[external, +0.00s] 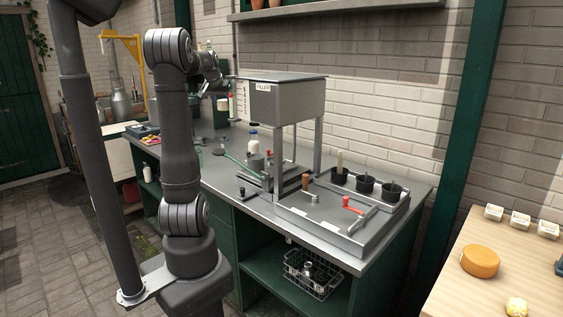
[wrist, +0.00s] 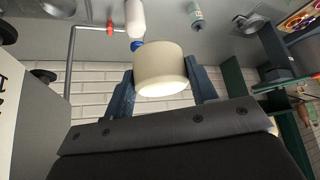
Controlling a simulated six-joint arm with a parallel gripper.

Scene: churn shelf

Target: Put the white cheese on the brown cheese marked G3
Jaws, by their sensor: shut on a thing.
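The white cheese (wrist: 160,70) is a cream-white cylinder in the wrist view. My gripper (wrist: 162,78) is shut on it, with one dark finger at each side. An orange-brown cheese wheel (external: 480,262) lies flat on the wooden table at the right, far from my gripper. I see no readable G3 mark on it.
The filler box (external: 287,101) stands on legs right of my gripper.

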